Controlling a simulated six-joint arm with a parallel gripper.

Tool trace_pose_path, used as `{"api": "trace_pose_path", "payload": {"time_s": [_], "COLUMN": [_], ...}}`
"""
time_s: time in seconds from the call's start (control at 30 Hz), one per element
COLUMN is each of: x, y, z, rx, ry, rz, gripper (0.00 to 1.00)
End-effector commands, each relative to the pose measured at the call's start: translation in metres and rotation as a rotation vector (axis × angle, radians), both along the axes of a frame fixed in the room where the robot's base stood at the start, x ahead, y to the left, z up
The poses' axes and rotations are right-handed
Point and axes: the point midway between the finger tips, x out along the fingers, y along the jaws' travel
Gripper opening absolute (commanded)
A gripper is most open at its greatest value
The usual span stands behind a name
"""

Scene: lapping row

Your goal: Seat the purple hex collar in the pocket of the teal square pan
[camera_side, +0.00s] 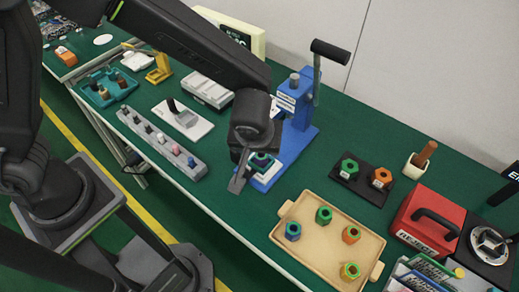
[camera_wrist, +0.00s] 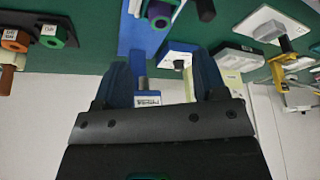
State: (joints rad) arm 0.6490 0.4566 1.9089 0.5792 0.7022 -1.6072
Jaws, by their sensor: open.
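The purple hex collar (camera_side: 262,160), with a green ring in its bore, is on the blue press base, close beside my gripper. It also shows at the top of the wrist view (camera_wrist: 160,11). A small teal square pan (camera_side: 253,168) is around or under it, partly hidden by my gripper; I cannot tell whether the collar is fully down in the pocket. My gripper (camera_side: 238,184) is over the front of the press and points down. In the wrist view its two fingers (camera_wrist: 164,82) are apart with nothing held between them.
The blue press (camera_side: 298,100) with a black-handled lever stands just behind. A wooden tray (camera_side: 318,262) with several hex collars is at front right. A black block (camera_side: 362,180) holds a green and an orange collar. A grey peg rail (camera_side: 150,135) and teal tray (camera_side: 105,88) lie left.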

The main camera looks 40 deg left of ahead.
Motion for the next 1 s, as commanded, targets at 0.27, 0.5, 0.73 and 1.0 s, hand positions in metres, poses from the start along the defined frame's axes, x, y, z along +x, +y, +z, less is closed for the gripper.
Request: {"api": "trace_pose_path", "payload": {"time_s": [0.27,0.5,0.73,1.0], "x": [-0.010,-0.010,-0.009,-0.026], "y": [-0.006,-0.006,0.002,0.079], "z": [0.027,0.028,0.038,0.111], "rx": [0.000,-0.001,-0.003,-0.023], "ry": [0.000,0.001,0.002,0.022], "rz": [0.000,0.000,-0.007,-0.112], "gripper": [0.65,0.65,0.65,0.65]}}
